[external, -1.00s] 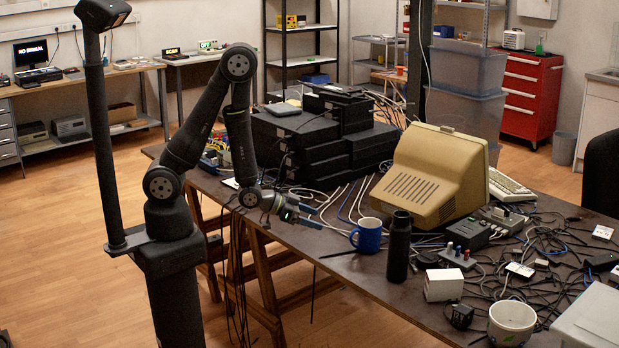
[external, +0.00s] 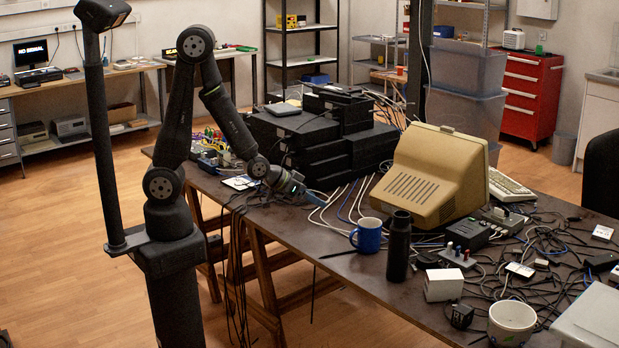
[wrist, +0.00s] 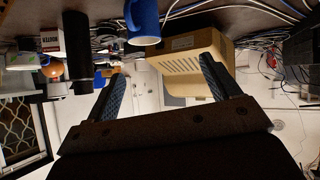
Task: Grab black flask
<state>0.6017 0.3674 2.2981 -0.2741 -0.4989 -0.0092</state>
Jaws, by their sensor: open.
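The black flask (external: 399,247) stands upright near the front edge of the table in the external view. It also shows in the wrist view (wrist: 76,45), upside down at upper left, outside the left finger. My gripper (external: 311,198) is to the left of the flask in the external view, over the table near the black boxes, and clear of the flask. In the wrist view my gripper (wrist: 162,85) has its two blue fingers wide apart with nothing between them.
A blue mug (external: 367,235) stands between my gripper and the flask, just left of the flask. A beige monitor (external: 432,178) is behind them. A white box (external: 443,285) and a white cup (external: 511,323) are at right. Cables cover much of the table.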

